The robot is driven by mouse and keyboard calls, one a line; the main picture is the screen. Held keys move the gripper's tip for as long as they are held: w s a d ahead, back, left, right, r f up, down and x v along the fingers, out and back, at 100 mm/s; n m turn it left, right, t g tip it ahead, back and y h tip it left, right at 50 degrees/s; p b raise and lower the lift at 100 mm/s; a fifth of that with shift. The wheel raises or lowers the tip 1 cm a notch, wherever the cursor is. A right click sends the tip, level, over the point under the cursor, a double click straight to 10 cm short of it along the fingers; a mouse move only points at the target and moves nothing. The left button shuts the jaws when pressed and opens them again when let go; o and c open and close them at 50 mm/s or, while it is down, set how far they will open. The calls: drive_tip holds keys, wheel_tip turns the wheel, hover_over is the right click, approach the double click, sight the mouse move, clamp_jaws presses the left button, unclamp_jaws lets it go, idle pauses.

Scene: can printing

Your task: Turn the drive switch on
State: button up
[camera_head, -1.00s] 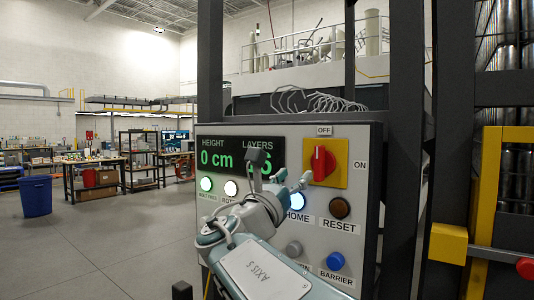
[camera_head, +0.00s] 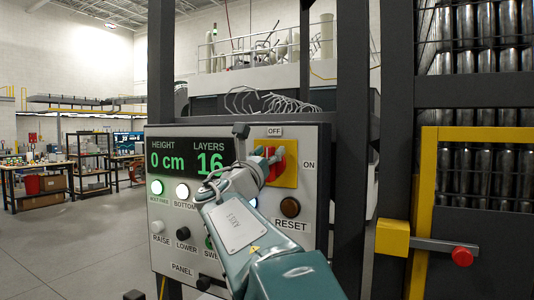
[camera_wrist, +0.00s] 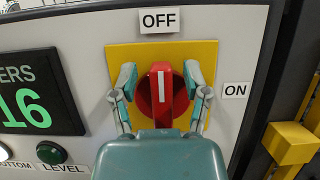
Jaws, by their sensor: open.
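The drive switch (camera_wrist: 161,92) is a red rotary knob on a yellow plate (camera_wrist: 205,50). Its white line stands upright, toward the OFF label (camera_wrist: 160,20). The ON label (camera_wrist: 236,90) is to its right. In the head view the switch (camera_head: 279,171) is partly hidden by my gripper. My gripper (camera_wrist: 160,76) is open, with one finger on each side of the knob. Gaps show between the fingers and the knob in the wrist view. My gripper also shows at the switch in the head view (camera_head: 267,157).
The grey control panel (camera_head: 314,208) carries a display (camera_head: 190,157) reading 0 cm and 16 layers, plus several buttons. The RESET button (camera_head: 290,207) is below the switch. A yellow-framed gate with a latch bar (camera_head: 446,245) stands right of a dark post.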

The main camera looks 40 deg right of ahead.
sight(291, 166)
clamp_jaws()
drive_tip(key=shift+s+m, duration=0.1)
drive_tip(key=shift+m, duration=0.3)
drive_tip(key=m+g, duration=0.1)
drive_tip(key=m, duration=0.1)
drive_tip(key=m+g, duration=0.1)
drive_tip(key=m, duration=0.1)
drive_tip(key=m+g, duration=0.1)
drive_tip(key=m, duration=0.1)
drive_tip(key=shift+s+d+f+g+h, duration=0.15)
drive_tip(key=shift+s+f+g+h, duration=0.05)
drive_tip(key=shift+s+g+h, duration=0.2)
drive_tip(key=m+g, duration=0.1)
drive_tip(key=m, duration=0.3)
drive_tip(key=s+f+m+g+y, duration=0.1)
drive_tip(key=m+g, duration=0.1)
drive_tip(key=m, duration=0.1)
drive_tip(key=m+g+y, duration=0.1)
drive_tip(key=m, duration=0.3)
drive_tip(key=shift+s+d+f+m+g, duration=0.2)
drive_tip(key=shift+d+f+m+g, duration=0.1)
drive_tip(key=shift+f, duration=0.05)
drive_tip(key=shift+f+m+y, duration=0.25)
drive_tip(key=shift+m+y, duration=0.1)
drive_tip(key=shift+m, duration=0.7)
drive_tip(key=shift+f+m+y, duration=0.25)
drive_tip(key=shift+m+y, duration=0.1)
drive_tip(key=shift+m, duration=0.7)
